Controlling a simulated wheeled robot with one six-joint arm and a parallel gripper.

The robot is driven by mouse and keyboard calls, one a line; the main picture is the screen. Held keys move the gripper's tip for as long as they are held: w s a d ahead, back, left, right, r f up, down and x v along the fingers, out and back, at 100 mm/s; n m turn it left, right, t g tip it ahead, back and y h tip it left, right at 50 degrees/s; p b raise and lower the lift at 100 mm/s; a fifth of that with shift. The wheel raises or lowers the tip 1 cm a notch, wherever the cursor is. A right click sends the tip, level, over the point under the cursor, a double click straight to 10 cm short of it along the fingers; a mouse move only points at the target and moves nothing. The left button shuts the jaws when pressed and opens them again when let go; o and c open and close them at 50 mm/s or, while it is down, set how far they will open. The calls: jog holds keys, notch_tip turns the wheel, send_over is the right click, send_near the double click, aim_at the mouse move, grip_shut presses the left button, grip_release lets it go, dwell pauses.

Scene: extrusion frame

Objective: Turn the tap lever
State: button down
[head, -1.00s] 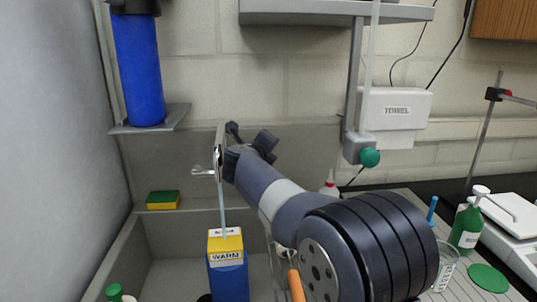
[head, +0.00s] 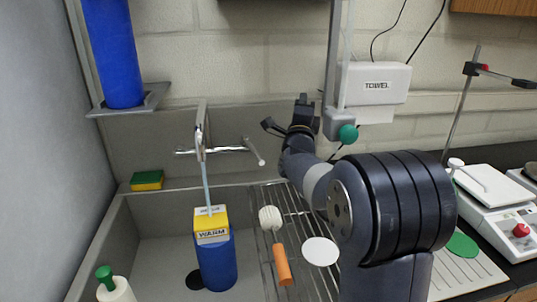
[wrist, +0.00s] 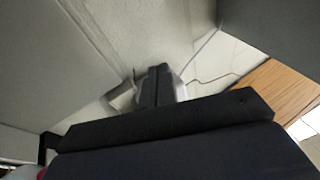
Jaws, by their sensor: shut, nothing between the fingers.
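The chrome tap (head: 201,145) stands against the back wall of the sink. Its lever (head: 252,149) sticks out to the right, with its end tilted toward me, and a shorter arm sticks out on the left. A thin pale stream (head: 207,187) runs from the spout to the yellow top of a blue container (head: 217,262) labelled WARM. My gripper (head: 302,105) is up to the right of the lever, pointing upward and apart from it. In the wrist view its dark fingers (wrist: 157,85) are together and empty; the tap is not clearly visible there.
A towel dispenser (head: 375,83) and a post with a green knob (head: 348,134) are close right of my gripper. A wire rack (head: 262,245) holds a brush with an orange handle (head: 282,265). A yellow-green sponge (head: 147,180) lies at the sink's back left edge.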

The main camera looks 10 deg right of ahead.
jog(key=n+t+y, duration=0.1)
jog(key=n+y, duration=0.2)
jog(key=n+g+y+p, duration=0.2)
jog(key=n+g+y, duration=0.6)
jog(key=y, duration=0.4)
send_near(253, 150)
jog(key=shift+w+f+n+t, duration=0.7)
jog(key=shift+w+f, duration=0.2)
jog(key=shift+w, duration=1.7)
jog(key=shift+a, duration=0.3)
